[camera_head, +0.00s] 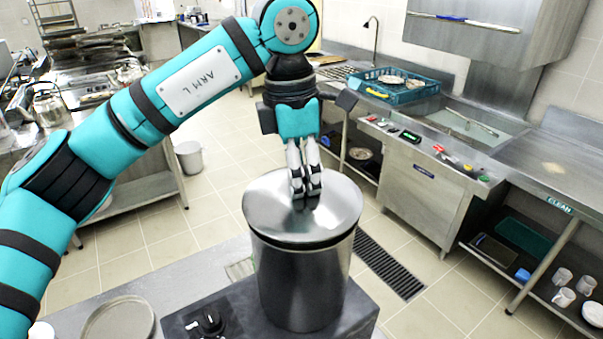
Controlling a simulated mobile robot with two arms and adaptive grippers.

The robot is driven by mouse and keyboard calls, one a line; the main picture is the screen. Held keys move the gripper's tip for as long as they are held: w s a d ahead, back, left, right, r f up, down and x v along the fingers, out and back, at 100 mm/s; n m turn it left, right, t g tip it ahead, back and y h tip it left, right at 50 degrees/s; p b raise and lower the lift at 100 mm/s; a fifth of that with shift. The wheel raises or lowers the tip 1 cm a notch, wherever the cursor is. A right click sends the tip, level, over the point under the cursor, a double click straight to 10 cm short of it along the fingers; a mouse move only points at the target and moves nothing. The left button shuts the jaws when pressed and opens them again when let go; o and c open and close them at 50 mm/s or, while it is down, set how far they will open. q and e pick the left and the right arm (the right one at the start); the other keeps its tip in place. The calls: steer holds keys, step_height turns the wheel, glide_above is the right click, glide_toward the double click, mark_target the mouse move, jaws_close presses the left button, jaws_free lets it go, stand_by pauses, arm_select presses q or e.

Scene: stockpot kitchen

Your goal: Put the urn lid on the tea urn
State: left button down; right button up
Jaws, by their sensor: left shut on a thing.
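The tea urn (300,285) is a tall steel cylinder standing upright on a dark-fronted base at the bottom centre. The urn lid (270,205), a round shiny steel disc, is over the urn's mouth and covers it. The lid looks about level and lined up with the urn. I cannot tell whether it rests on the rim or hangs just above it. My left gripper (304,194) points down from above, shut at the middle of the lid on its knob, which the fingers hide. My right gripper is not in view.
Behind the urn are open tiled floor and a floor grate (388,262). A blue crate (398,88) sits on the far counter, and cups stand on a low shelf at right.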

arm_select(q)
steer(key=shift+d, duration=0.1)
steer(key=shift+f+b, duration=0.55)
steer(key=shift+f, duration=0.05)
stand_by(1.2)
stand_by(0.4)
steer(key=c, duration=1)
jaws_free()
steer(key=shift+o, duration=0.2)
